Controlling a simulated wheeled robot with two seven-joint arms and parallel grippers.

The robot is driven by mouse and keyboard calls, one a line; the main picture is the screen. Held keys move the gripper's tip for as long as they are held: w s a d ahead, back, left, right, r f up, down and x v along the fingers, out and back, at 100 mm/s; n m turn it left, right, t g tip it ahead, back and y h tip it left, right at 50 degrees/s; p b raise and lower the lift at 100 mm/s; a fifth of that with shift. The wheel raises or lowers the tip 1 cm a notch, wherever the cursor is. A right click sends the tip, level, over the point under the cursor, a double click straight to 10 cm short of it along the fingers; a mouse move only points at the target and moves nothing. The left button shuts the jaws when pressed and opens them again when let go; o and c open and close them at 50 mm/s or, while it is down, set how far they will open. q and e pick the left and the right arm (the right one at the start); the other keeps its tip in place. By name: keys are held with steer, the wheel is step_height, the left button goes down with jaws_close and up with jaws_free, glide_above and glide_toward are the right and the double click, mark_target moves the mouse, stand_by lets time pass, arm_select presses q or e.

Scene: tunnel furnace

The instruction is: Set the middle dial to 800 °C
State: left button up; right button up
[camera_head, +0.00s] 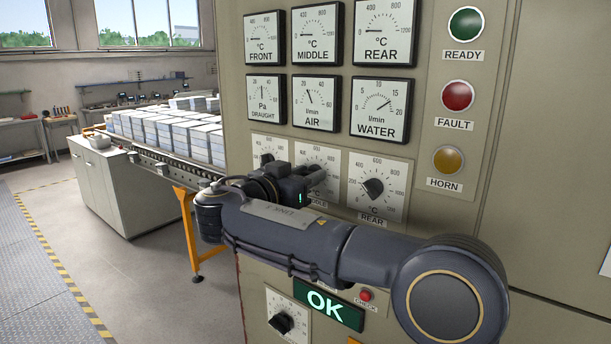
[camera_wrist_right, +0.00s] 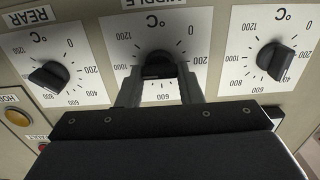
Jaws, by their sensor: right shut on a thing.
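The middle dial's white scale plate (camera_head: 318,154) is on the grey panel, between the front and rear dials; its knob is hidden behind my right gripper (camera_head: 312,178) in the head view. The upside-down right wrist view shows the black middle knob (camera_wrist_right: 158,62) between the two fingers of my right gripper (camera_wrist_right: 160,76). The gripper is shut on this knob. The fingers cover part of the scale, and I cannot tell which number the knob points to. My left gripper is not in view.
The rear dial (camera_head: 374,188) and the front dial (camera_head: 267,158) sit close on either side. Gauges such as the middle gauge (camera_head: 317,36) are above. A lit OK display (camera_head: 328,304) and another dial (camera_head: 281,322) are below. The horn button (camera_head: 448,159) is at right.

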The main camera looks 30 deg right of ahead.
steer(key=shift+n, duration=0.3)
steer(key=shift+w+n+b, duration=0.1)
steer(key=shift+n+b, duration=0.6)
steer(key=shift+n, duration=3.4)
steer(key=shift+f, duration=0.1)
steer(key=o, duration=1)
steer(key=shift+a, duration=0.1)
